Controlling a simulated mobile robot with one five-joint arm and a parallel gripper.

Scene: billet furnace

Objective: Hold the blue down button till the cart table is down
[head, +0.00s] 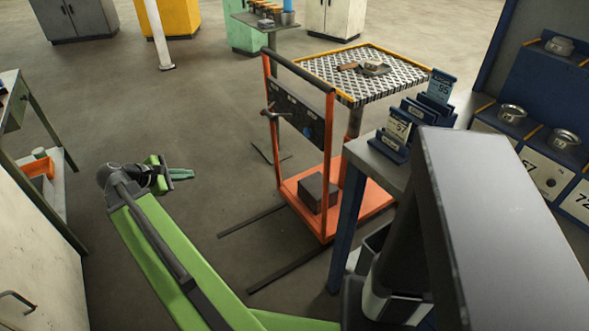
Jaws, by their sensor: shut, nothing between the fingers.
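The orange cart (330,165) stands right of centre. Its table (372,85), a patterned metal plate with yellow edging, is raised high above the orange base. A dark control panel (290,108) hangs between the cart's uprights. A small blue spot (308,131) shows low on the panel's right side; it is too small to make out as the down button for sure. My gripper (186,174) is shut and empty, at the end of my green arm. It is over the floor to the left of the cart, well apart from the panel.
A small metal pan and a brown piece (349,66) lie on the cart table. A blue-legged bench (375,160) with number cards stands close on the right. A dark block (318,192) sits on the cart base. Dark rails (262,216) cross the floor.

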